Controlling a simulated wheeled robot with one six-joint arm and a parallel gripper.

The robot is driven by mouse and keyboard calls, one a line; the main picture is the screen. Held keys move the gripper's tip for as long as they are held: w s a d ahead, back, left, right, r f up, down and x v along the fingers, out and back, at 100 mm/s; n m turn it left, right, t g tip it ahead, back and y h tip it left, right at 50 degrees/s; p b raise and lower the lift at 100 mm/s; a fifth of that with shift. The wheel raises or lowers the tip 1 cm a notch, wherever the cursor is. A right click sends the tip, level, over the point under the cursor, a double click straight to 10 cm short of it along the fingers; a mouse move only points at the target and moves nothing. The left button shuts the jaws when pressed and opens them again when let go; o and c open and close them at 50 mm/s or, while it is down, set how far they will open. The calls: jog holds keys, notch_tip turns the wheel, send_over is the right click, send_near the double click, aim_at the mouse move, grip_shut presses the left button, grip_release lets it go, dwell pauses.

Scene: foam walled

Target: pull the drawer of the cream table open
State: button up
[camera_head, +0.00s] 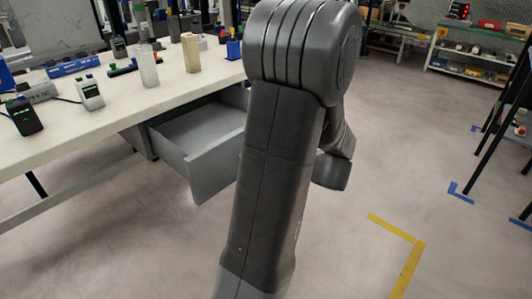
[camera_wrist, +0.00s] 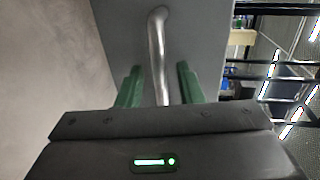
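The cream table (camera_head: 110,112) runs along the left in the head view. Its grey drawer (camera_head: 214,172) stands pulled out under the tabletop, with its empty inside showing. The right part of the drawer is hidden behind my arm. In the wrist view the drawer's grey front (camera_wrist: 205,35) carries a shiny metal bar handle (camera_wrist: 157,45). My gripper (camera_wrist: 158,80) is open, with one green finger on each side of the handle and a visible gap on both sides.
Small devices, such as a dark handheld meter (camera_head: 24,116) and a beige block (camera_head: 191,52), stand on the tabletop. Open floor with yellow tape (camera_head: 405,265) lies to the right. A black-legged table (camera_head: 490,120) and a shelf (camera_head: 470,60) stand beyond it.

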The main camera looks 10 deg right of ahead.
jog(key=p+v, duration=0.3)
jog(key=v, duration=1)
jog(key=shift+s+d, duration=0.25)
jog(key=shift+s, duration=0.05)
jog(key=shift+a, duration=0.1)
jog(key=b+x, duration=0.3)
jog(key=x, duration=1)
jog(key=shift+w+a, duration=0.15)
jog(key=shift+w, duration=0.2)
